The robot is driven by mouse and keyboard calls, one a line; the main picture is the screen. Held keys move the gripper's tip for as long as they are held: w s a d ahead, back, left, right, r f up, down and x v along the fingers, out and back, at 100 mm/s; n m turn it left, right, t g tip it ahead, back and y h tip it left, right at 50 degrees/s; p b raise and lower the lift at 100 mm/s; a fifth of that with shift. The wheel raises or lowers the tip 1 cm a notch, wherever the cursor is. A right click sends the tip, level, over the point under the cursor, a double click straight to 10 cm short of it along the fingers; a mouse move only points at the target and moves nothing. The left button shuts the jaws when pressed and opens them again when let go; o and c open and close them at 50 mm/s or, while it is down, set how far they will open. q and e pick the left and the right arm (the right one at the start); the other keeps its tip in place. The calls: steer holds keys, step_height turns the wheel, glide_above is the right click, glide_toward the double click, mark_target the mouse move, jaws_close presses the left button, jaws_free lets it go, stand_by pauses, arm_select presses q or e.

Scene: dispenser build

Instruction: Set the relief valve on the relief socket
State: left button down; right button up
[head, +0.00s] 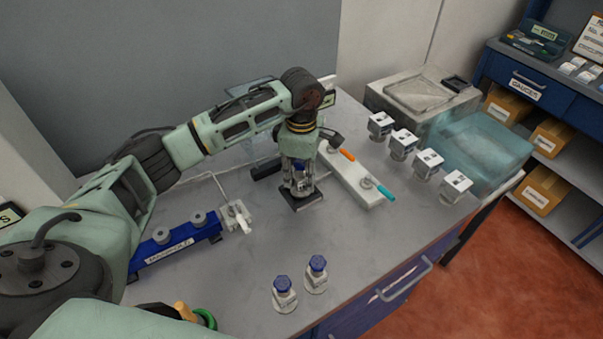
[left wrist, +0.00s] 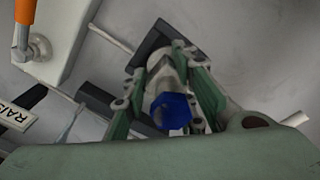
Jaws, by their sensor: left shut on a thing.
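My left gripper (head: 299,190) points down over a square black pad (head: 304,203) in the middle of the table. In the left wrist view the gripper (left wrist: 172,90) is shut on a grey valve with a blue hexagonal cap (left wrist: 171,109). The dark pad (left wrist: 150,45) shows beyond its far end; I cannot tell whether they touch. Two similar blue-capped pieces (head: 285,294) (head: 317,274) stand upright near the front edge. A blue manifold rail (head: 180,244) with round grey fittings lies at left. My right gripper is not in view.
A white block (head: 351,180) with an orange and a teal handle stands just right of my left gripper. Several white cube-shaped pieces (head: 403,144) line the right side, before a translucent blue bin (head: 485,150). A small white fitting (head: 238,217) stands beside the rail. The front-right tabletop is clear.

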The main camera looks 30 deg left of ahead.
arm_select(q)
steer(key=shift+f, duration=0.35)
steer(key=c, duration=1.7)
jaws_free()
steer(key=shift+r+p, duration=0.3)
steer(key=shift+r, duration=0.55)
steer(key=shift+r+p, duration=2.45)
steer(key=shift+r, duration=2.2)
